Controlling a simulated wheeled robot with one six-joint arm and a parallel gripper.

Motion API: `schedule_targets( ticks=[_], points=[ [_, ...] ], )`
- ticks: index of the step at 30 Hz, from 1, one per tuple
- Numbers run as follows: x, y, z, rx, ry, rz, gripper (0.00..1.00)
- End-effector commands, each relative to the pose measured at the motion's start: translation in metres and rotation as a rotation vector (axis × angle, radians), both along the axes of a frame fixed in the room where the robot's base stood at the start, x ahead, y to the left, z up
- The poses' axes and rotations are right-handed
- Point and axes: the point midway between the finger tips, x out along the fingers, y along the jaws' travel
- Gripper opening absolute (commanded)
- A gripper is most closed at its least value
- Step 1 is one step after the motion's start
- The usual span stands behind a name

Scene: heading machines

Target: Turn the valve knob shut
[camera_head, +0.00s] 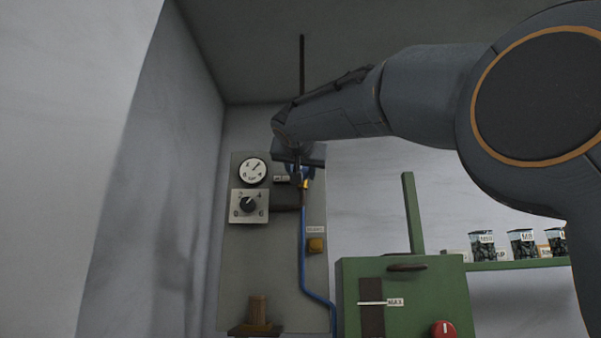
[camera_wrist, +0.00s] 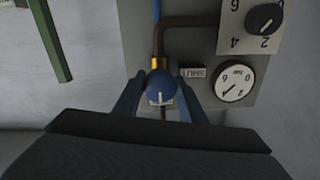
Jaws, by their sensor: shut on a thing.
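The blue valve knob (camera_wrist: 160,84) sits on a brass fitting (camera_wrist: 158,62) in the wrist view. A white line on the knob points toward the bottom of that picture. A small label (camera_wrist: 193,72) that seems to read "SHUT" is beside the knob, to its right; the line does not point at it. My gripper (camera_wrist: 159,92) has one finger on each side of the knob and is closed on it. In the head view my gripper (camera_head: 298,160) is at the panel, and its body hides most of the blue knob (camera_head: 307,172).
A green machine (camera_head: 425,292) with an upright post stands to the right. Jars (camera_head: 484,244) stand on a green shelf.

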Motion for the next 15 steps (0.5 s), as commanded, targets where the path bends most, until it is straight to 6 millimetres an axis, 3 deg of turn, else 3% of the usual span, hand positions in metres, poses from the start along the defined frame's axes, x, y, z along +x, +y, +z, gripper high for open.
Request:
schedule_targets(
  ticks=[8, 15],
  points=[
    [0.0001, -0.0004, -0.0005, -0.102, 0.002, 0.002, 0.15],
    [0.0003, -0.0009, -0.0008, -0.297, 0.01, 0.002, 0.15]
  ],
)
